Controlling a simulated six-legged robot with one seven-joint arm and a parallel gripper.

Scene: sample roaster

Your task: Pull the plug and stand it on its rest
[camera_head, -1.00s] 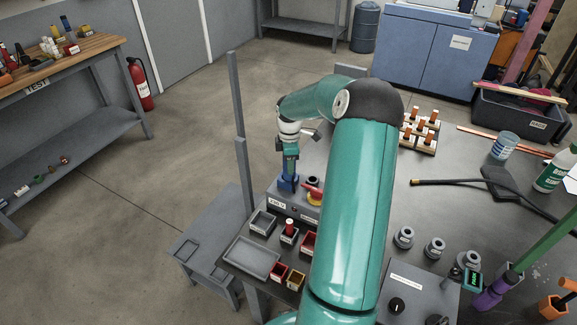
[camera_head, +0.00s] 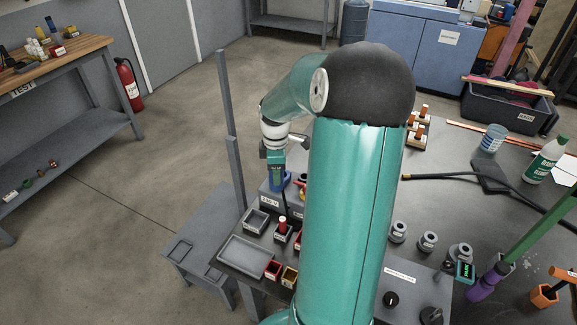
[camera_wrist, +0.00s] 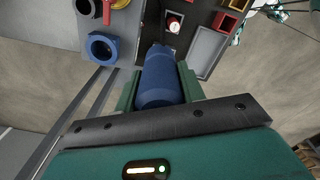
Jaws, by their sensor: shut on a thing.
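A blue plug (camera_wrist: 160,76) is clamped between the green fingers of my gripper (camera_wrist: 158,92). In the head view the plug (camera_head: 277,180) hangs below my gripper (camera_head: 276,163), above the grey socket box (camera_head: 269,200). A dark cable (camera_head: 286,202) shows below the plug. In the wrist view the round blue socket (camera_wrist: 102,46) is empty, with a dark opening, and lies to the left of the plug. I cannot make out the plug's rest for certain. My upper arm hides part of the box in the head view.
A red-topped piece (camera_head: 283,224) stands in a small square holder. An empty grey tray (camera_head: 246,256) and small red and yellow bins (camera_head: 290,276) are close by. A tall grey post (camera_head: 228,130) stands to the left of my gripper. A low grey side table (camera_head: 200,245) is at the left.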

